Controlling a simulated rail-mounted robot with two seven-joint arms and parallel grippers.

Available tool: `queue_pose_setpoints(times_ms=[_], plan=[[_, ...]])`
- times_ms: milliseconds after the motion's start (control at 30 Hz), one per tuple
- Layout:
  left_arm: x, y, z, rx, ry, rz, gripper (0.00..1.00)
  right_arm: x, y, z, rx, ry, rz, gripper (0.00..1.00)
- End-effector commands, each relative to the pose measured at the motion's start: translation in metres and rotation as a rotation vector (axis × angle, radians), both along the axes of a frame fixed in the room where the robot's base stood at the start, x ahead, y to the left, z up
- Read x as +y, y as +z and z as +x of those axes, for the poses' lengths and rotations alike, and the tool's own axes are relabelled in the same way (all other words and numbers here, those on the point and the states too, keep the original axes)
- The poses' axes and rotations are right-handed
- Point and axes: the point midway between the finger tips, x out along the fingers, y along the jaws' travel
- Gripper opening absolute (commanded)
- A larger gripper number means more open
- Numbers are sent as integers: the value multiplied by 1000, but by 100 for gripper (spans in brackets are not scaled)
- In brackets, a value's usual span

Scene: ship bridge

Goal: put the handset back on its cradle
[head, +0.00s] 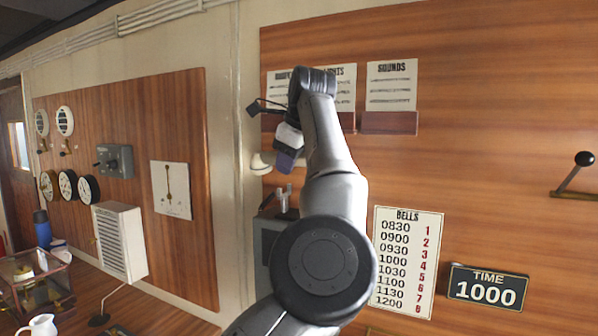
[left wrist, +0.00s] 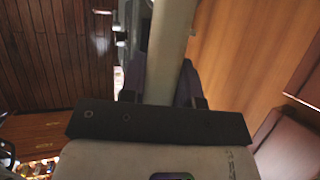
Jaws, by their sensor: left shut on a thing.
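My left arm reaches up across the middle of the head view, with its left gripper (head: 286,160) high in front of the wood panelling. The gripper is shut on the pale handset (head: 261,164), whose cream end shows at the left of the jaws. In the left wrist view the handset (left wrist: 171,35) is a pale bar between the two dark fingers (left wrist: 160,82). A grey wall unit (head: 266,240) below the gripper may be the cradle's phone box; my arm hides much of it, and I cannot make out the cradle. The right gripper is not in view.
Wall cards and small wooden racks (head: 390,122) are behind and right of the gripper. A bells card (head: 404,262), time plate (head: 488,288) and black-knobbed lever (head: 584,160) are farther right. A white louvred box (head: 120,240) stands at left. The wall between has free room.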

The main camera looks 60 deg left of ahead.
Motion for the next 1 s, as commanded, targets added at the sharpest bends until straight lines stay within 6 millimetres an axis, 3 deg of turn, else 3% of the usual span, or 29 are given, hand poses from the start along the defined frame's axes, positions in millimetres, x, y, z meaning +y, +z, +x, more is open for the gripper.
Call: queue_pose_setpoints(times_ms=[33, 300, 500, 767, 1000], plan=[[6, 7, 8, 4, -1, 0, 0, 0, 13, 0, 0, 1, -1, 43], [25, 1, 39, 0, 0, 0, 0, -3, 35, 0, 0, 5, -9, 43], [24, -20, 37, -1, 2, 0, 0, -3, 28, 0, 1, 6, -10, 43], [23, -30, 37, 0, 0, 0, 0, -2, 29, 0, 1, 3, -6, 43], [23, -57, 37, 0, 1, 1, 0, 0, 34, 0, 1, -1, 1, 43]])
